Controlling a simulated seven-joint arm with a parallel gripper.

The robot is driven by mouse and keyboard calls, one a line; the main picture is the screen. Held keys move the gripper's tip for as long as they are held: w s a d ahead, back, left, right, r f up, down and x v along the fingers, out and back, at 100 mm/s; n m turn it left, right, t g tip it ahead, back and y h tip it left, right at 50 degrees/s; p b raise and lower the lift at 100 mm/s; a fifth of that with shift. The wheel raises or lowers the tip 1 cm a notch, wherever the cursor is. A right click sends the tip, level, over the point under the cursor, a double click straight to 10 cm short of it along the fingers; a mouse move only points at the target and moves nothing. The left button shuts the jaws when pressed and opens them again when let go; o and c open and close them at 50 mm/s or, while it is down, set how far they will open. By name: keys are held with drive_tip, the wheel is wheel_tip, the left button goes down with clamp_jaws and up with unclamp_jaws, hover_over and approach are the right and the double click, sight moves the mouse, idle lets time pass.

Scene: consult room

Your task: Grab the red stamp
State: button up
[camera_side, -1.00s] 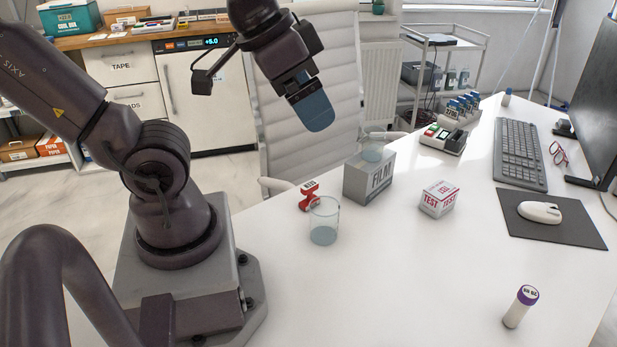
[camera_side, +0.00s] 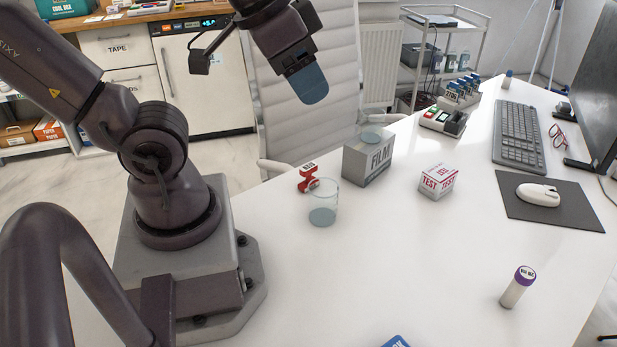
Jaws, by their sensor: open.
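The red stamp (camera_side: 307,184) stands upright on the white table near its far left edge, with a small label on its top. A clear glass beaker (camera_side: 323,206) stands in front of it and to its right, overlapping its lower right side. My gripper (camera_side: 310,88) hangs high above the far side of the table, pointing down, with blue finger pads. It shows side-on, so one finger covers the other; it is open and empty. It is well above the stamp and apart from it.
A grey FILM box (camera_side: 367,162) stands right of the stamp, with a glass vessel at its top. Further right are a TEST box (camera_side: 438,181), keyboard (camera_side: 519,133), mouse (camera_side: 538,194) and purple-capped vial (camera_side: 516,288). A chair (camera_side: 300,125) stands behind.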

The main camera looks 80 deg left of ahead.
drive_tip(key=shift+a, duration=0.1)
drive_tip(key=n+g, duration=0.5)
drive_tip(key=g, duration=0.1)
hover_over(309, 166)
wheel_tip(309, 166, down, 21)
drive_tip(key=f, duration=0.6)
drive_tip(key=shift+w+a+f, duration=0.2)
drive_tip(key=shift+a+f, duration=0.05)
drive_tip(key=shift+f, duration=0.15)
drive_tip(key=f, duration=0.5)
drive_tip(key=shift+s+d+f, duration=0.1)
drive_tip(key=shift+s+d, duration=0.1)
drive_tip(key=shift+s, duration=0.05)
clamp_jaws()
